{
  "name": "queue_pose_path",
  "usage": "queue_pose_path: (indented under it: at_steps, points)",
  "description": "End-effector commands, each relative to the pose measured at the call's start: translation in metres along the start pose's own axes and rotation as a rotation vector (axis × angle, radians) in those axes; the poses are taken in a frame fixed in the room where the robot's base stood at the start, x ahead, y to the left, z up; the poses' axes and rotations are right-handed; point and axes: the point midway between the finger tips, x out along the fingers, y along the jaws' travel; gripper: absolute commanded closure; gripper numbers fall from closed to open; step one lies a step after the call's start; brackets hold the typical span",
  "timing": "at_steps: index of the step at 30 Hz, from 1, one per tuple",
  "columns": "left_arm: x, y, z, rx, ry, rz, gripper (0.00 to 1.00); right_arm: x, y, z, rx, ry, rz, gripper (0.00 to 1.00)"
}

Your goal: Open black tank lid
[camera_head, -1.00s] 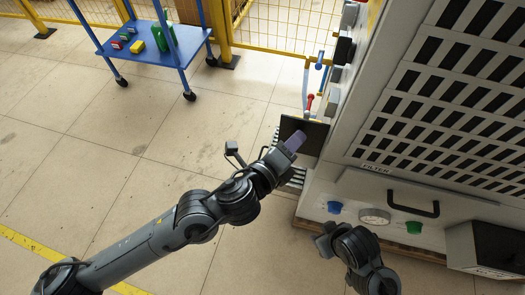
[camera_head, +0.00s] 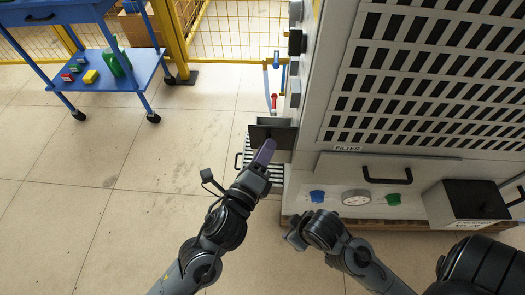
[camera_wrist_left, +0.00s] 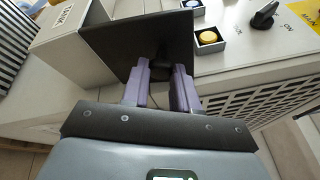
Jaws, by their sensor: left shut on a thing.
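The black tank lid (camera_head: 283,138) is a dark flat plate on a small box at the left side of the machine. In the left wrist view the lid (camera_wrist_left: 118,42) stands tilted beside a pale box marked TANK (camera_wrist_left: 62,32). My left gripper (camera_head: 265,148) has purple fingers. In the left wrist view its fingers (camera_wrist_left: 162,78) are shut on the dark knob (camera_wrist_left: 161,62) of the lid. How far the lid is raised is hard to tell. My right gripper (camera_head: 298,236) hangs in front of the machine, apart from the lid; its fingers are unclear.
The machine's front has a filter grille (camera_head: 430,75), a black handle (camera_head: 380,176), a gauge (camera_head: 356,197) and blue and green knobs. A dark-topped box (camera_head: 470,202) stands at right. A blue cart (camera_head: 140,75) and yellow fence are behind. Floor at left is clear.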

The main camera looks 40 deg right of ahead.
Motion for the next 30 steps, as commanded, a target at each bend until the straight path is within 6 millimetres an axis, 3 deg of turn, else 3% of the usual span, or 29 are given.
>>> queue_pose_path:
  at_steps: [1, 2, 6, 19, 30]
  points:
    - [0.0, 0.001, -0.002, 0.0, 0.003, 0.002, 1.0, 0.0, 0.0, 0.0, 0.0, 0.0, 0.0, 0.57]
    - [0.0, 0.001, -0.002, 0.0, 0.003, 0.003, 0.67, 0.0, 0.0, 0.0, 0.0, 0.0, 0.0, 0.57]
    - [0.0, 0.001, -0.001, 0.0, 0.002, 0.002, 0.46, 0.0, 0.0, 0.0, 0.001, 0.0, -0.001, 0.57]
    - [-0.008, -0.001, 0.0, 0.0, 0.002, 0.002, 0.46, -0.005, -0.002, -0.002, 0.009, 0.0, -0.007, 0.57]
    - [-0.067, -0.002, 0.001, -0.002, 0.002, 0.006, 0.46, -0.035, -0.001, -0.012, 0.009, 0.001, -0.007, 0.57]
